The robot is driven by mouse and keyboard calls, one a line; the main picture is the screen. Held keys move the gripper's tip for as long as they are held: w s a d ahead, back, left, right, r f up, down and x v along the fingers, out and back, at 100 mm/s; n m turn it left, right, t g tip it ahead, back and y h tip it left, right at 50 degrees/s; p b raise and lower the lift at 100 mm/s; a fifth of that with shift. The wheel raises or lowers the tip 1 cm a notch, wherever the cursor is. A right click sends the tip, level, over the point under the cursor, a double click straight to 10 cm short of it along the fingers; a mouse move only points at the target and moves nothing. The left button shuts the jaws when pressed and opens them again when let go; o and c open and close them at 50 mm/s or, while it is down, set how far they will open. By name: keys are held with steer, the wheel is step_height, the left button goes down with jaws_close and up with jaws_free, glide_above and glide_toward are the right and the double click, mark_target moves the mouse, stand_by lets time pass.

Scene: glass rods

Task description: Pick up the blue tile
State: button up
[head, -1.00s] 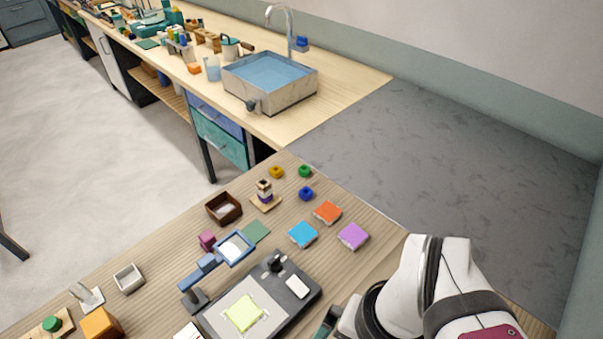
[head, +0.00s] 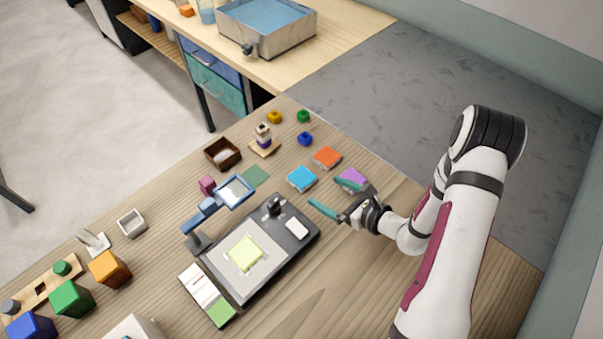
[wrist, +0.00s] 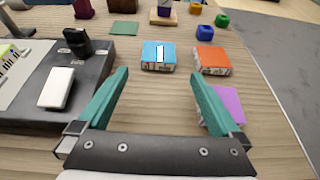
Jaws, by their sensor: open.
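The blue tile (head: 302,178) lies flat on the wooden table, left of the orange tile (head: 327,157). In the wrist view the blue tile (wrist: 158,55) is ahead of my gripper, between the lines of its fingers, with a small white mark on top. My gripper (head: 328,196) is open and empty, with teal fingers pointing toward the blue tile and not touching it. In the wrist view my gripper (wrist: 158,80) spreads wide. The purple tile (head: 353,177) is partly hidden by one finger.
A dark tray (head: 308,240) with a yellow-green piece and a magnifier stands left of my gripper. A green flat square (head: 256,175) lies left of the blue tile. Small blue (head: 305,139), green (head: 303,116) and yellow (head: 274,117) pieces sit beyond it.

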mark_target(304, 179)
steer(key=x, duration=0.8)
steer(key=shift+w+a+r, duration=0.2)
steer(key=shift+a, duration=0.2)
steer(key=c, duration=1.5)
